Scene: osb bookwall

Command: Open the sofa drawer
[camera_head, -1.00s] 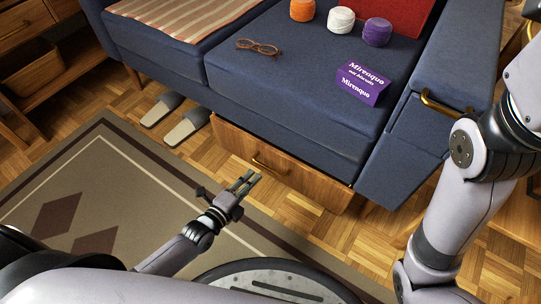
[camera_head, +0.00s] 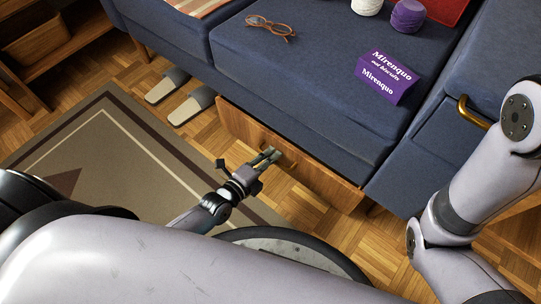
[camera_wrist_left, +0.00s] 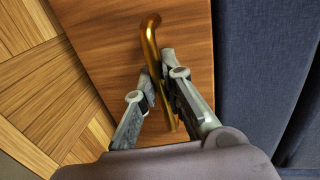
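The sofa drawer (camera_head: 322,185) has a wooden front low under the blue seat. Its front looks flush or nearly flush with the sofa base. A brass bar handle (camera_wrist_left: 152,40) is on the drawer front and shows large in the left wrist view. My left gripper (camera_head: 270,154) is at this handle, one finger on each side. In the left wrist view the left gripper's fingertips (camera_wrist_left: 158,75) close in on the bar and appear to touch it. Part of the handle is hidden by the fingers. My right arm stands at the right; its gripper is out of view.
The blue sofa (camera_head: 300,90) carries glasses (camera_head: 270,28), a purple box (camera_head: 388,76) and yarn balls (camera_head: 408,16). Grey slippers (camera_head: 192,105) lie on the floor left of the drawer. A patterned rug (camera_head: 110,150) and bare parquet lie in front.

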